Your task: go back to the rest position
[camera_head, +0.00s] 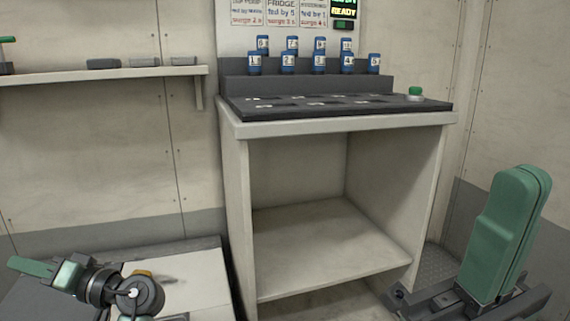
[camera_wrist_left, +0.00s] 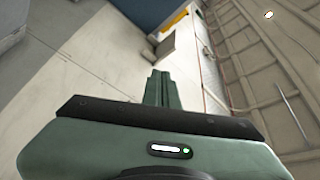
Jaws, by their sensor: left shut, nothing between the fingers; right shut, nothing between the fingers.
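My left gripper (camera_head: 18,264) is at the lower left of the head view. Its green fingers are together, point left and hold nothing. In the left wrist view the closed fingers (camera_wrist_left: 158,88) stand out beyond the dark bar, with nothing between them. My right gripper (camera_head: 523,185) is large and close at the right of the head view. Its green fingers point up, lie together and hold nothing. Both grippers are apart from the workbench (camera_head: 290,128).
Several blue numbered cylinders (camera_head: 319,64) stand on the bench's dark rack (camera_head: 300,84), with a green button (camera_head: 415,91) at its right. A wall shelf (camera_head: 100,76) is at the left. A pale-topped surface (camera_head: 195,283) lies beside my left gripper. The bench's lower compartment (camera_head: 325,235) is empty.

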